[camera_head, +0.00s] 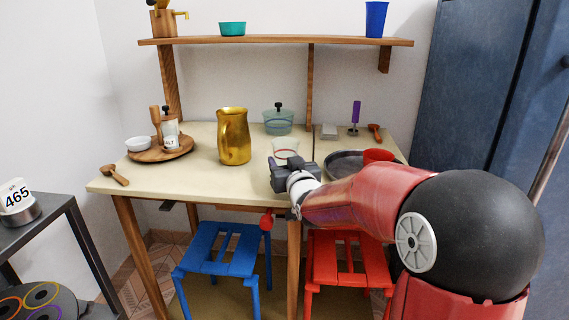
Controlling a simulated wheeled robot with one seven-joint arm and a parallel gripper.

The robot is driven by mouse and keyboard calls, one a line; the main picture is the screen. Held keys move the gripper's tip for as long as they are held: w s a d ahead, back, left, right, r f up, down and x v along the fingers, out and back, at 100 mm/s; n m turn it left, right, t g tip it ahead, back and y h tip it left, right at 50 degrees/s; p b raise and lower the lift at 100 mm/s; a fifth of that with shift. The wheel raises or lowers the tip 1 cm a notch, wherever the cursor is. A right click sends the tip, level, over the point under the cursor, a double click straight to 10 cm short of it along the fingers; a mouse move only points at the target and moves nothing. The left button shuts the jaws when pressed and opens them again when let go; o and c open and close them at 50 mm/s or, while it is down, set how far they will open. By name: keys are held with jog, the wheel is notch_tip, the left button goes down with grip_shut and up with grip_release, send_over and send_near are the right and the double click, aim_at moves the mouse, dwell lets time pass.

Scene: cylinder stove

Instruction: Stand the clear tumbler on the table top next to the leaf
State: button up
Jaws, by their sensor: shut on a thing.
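The clear tumbler (286,147) shows just beyond my gripper (280,166), over the middle front of the cream table top (200,175). My gripper is shut on the tumbler. The tumbler looks about upright, with a reddish line near its rim. Its lower part is hidden behind the gripper, so I cannot tell whether it touches the table. A seam right of the tumbler divides the table top from the right-hand section, which looks like the leaf (328,142).
A gold pitcher (234,138) stands left of the tumbler, and a lidded glass pot (278,121) behind it. A dark round tray (345,160) and red cup (378,156) lie right, close to my arm. The left front of the table is mostly clear.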

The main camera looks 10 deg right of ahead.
jog(key=shift+w+f, duration=0.15)
jog(key=shift+w, duration=0.05)
jog(key=shift+f, duration=0.15)
jog(key=o, duration=1.1)
jog(key=shift+c, duration=0.2)
